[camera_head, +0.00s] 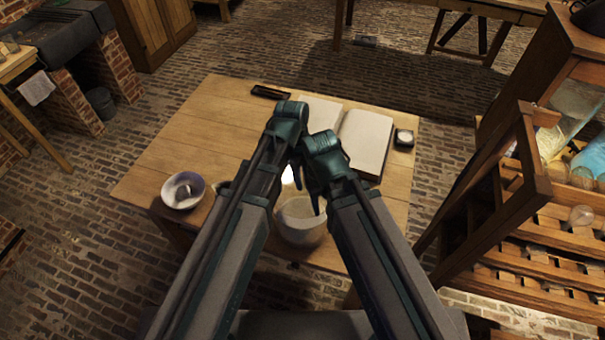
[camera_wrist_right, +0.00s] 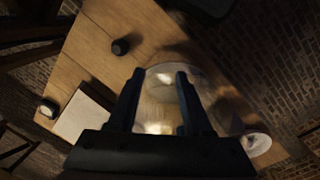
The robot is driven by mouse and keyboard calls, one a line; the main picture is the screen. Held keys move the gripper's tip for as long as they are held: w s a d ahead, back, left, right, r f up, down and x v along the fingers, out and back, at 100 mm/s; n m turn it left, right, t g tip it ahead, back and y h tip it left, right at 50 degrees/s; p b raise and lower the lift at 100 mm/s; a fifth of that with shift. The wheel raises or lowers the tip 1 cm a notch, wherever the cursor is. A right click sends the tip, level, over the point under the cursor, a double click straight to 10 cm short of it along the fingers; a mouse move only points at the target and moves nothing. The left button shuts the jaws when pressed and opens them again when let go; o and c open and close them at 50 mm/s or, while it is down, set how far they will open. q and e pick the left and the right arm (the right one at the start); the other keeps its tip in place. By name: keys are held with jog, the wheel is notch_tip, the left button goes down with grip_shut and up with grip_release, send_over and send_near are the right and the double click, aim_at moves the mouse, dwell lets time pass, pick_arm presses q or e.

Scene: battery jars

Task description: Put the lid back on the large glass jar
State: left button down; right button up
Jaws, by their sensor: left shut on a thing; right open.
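The large glass jar (camera_head: 302,234) stands near the table's front edge, partly covered by my arms in the head view. It also shows as a pale, round, glassy shape (camera_wrist_right: 160,112) in the right wrist view. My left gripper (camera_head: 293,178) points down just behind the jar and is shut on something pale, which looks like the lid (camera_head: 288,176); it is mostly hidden. My right gripper (camera_wrist_right: 160,75) is open, its two fingers apart with the jar showing beyond and between them. I cannot tell whether the fingers touch the jar.
A white bowl (camera_head: 183,190) stands at the table's left front. An open book (camera_head: 365,140), a dark narrow case (camera_head: 270,92) and a small dark-sided container (camera_head: 403,138) lie toward the back. A wooden rack (camera_head: 520,200) stands right of the table. The table's left part is mostly clear.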

pick_arm(q)
jog(key=shift+f+b, duration=2.95)
jog(key=shift+f, duration=0.15)
jog(key=shift+f, duration=0.15)
jog(key=shift+c, duration=2.1)
grip_release()
jog(key=shift+o, duration=0.3)
jog(key=o, duration=0.4)
jog(key=shift+c, duration=0.2)
